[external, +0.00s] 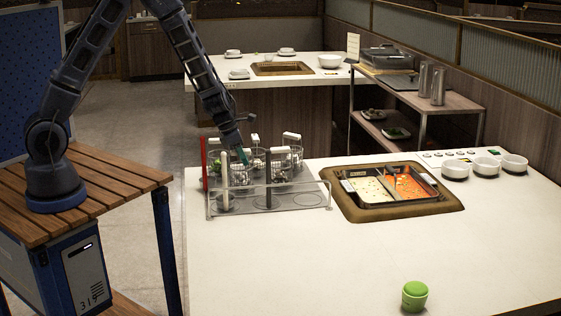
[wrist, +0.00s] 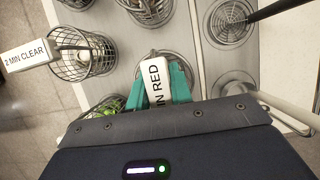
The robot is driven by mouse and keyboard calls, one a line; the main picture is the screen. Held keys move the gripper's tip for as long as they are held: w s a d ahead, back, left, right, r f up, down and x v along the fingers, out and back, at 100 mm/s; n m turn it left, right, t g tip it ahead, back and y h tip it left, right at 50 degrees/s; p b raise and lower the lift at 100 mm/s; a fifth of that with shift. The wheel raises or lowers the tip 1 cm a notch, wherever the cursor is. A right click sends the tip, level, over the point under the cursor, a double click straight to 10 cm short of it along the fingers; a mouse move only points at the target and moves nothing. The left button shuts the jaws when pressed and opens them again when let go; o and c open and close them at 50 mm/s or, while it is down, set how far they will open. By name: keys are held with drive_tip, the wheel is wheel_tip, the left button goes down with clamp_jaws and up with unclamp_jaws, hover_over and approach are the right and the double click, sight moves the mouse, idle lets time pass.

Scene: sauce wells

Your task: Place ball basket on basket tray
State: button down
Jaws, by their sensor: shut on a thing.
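My gripper (external: 242,157) is over the left part of the clear basket tray (external: 310,204). Its teal fingers (wrist: 166,92) are shut on the white-tagged handle (wrist: 158,84) of a wire basket (wrist: 178,62) in the wrist view. The tag's visible letters read "IN RED". The gripper hides most of this basket, so its contents, and whether it rests in the tray or hangs just above, cannot be told. Another wire basket, tagged "2 MIN CLEAR" (wrist: 25,54), stands to the left with pale and green food in it. The tray also shows in the wrist view (wrist: 204,68), with round recesses.
Several other baskets with white handles (external: 291,137) crowd the tray's back. A two-part hot pot (external: 390,186) with red and pale broth is right of the tray.

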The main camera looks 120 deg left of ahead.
drive_tip(key=shift+f, duration=0.1)
drive_tip(key=c, duration=1.3)
unclamp_jaws()
drive_tip(key=shift+o, duration=0.2)
drive_tip(key=v, duration=1.2)
